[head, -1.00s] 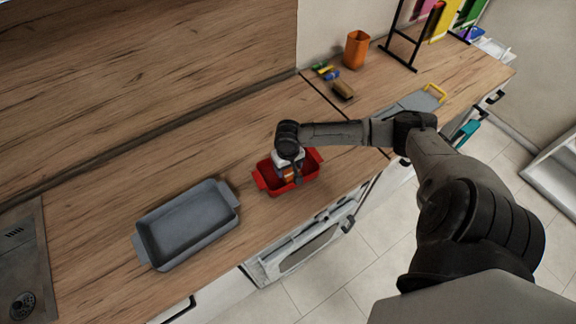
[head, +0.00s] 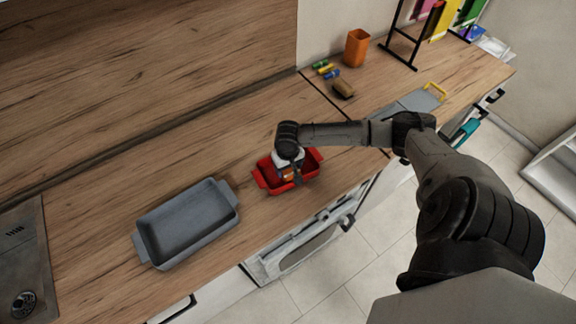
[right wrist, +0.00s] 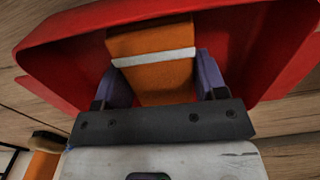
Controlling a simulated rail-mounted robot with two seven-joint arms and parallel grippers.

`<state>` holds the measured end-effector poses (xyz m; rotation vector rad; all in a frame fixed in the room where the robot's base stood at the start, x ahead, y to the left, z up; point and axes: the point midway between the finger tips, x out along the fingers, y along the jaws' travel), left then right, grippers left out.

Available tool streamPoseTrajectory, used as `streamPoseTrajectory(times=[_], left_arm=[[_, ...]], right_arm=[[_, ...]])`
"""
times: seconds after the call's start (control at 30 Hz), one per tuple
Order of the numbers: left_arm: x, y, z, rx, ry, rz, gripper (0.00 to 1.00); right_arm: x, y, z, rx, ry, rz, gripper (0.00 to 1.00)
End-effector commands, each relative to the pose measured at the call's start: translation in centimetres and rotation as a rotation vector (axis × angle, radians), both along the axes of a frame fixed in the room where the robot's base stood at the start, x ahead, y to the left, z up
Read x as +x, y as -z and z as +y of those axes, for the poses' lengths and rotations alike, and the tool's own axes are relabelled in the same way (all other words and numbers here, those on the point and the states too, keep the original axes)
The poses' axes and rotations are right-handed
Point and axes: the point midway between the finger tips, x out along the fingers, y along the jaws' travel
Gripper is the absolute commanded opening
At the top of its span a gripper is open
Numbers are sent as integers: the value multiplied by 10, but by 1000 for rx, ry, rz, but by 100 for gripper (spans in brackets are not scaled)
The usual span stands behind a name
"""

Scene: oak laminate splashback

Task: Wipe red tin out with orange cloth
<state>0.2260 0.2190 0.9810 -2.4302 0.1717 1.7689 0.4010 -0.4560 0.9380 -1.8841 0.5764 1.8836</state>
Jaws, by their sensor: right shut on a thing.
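The red tin (head: 310,168) stands on the wooden worktop, with a handle at each end. It also fills the upper part of the right wrist view (right wrist: 65,55). My right gripper (head: 290,177) is down inside the tin. Its two fingers are shut on the orange cloth (right wrist: 150,75), which is folded and has a white band across it. In the head view only a small orange patch of the cloth shows below the gripper. The wrist hides part of the tin's inside. I cannot tell if the cloth touches the tin's floor. My left gripper is not in view.
A grey baking tin (head: 187,222) stands to the left of the red tin, with bare worktop between. A sink (head: 25,270) is at the far left. An orange cup (head: 357,48), a brown brush (head: 343,89) and a black rack (head: 402,45) stand at the back right.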

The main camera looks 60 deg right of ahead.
Motion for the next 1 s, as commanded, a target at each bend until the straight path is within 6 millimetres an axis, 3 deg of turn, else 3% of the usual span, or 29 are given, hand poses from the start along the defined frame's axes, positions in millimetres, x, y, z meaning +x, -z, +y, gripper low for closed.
streamPoseTrajectory(times=[0.53,1.0], left_arm=[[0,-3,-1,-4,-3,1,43],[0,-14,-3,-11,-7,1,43]], right_arm=[[1,4,2,0,1,0,46],[11,2,17,1,1,1,46]])
